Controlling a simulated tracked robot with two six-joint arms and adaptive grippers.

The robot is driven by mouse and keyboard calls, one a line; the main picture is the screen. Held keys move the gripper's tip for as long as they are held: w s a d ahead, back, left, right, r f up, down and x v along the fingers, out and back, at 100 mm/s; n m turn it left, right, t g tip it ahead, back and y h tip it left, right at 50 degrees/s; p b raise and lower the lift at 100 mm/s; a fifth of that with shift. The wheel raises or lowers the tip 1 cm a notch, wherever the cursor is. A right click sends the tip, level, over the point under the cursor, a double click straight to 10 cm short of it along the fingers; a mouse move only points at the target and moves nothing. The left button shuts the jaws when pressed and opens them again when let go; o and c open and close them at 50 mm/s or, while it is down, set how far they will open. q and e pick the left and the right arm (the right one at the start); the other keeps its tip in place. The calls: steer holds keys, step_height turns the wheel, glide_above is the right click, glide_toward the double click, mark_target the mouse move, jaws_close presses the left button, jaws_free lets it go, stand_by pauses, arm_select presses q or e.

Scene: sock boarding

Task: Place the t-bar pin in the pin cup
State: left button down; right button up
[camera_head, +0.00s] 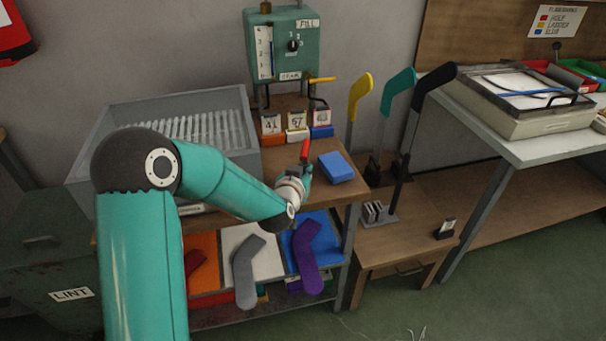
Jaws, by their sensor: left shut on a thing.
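My left arm reaches in from the left, and its gripper (304,169) is over the brown workbench. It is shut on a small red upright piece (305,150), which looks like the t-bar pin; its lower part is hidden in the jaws. I cannot pick out the pin cup for certain. A small dark holder with a white label (446,228) stands on the low wooden table, apart from the gripper and to its right. My right gripper is not in view.
A blue block (336,167) lies just right of my left gripper. Labelled colored blocks (297,126) stand behind it. Yellow, teal and black sock boards (395,95) stand upright at the right. A grey ribbed bin (245,105) is at the left. The low table's front (400,246) is clear.

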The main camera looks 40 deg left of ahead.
arm_select(q)
steer(key=shift+f, duration=0.35)
steer(key=shift+r, duration=0.1)
steer(key=c, duration=1.2)
jaws_free()
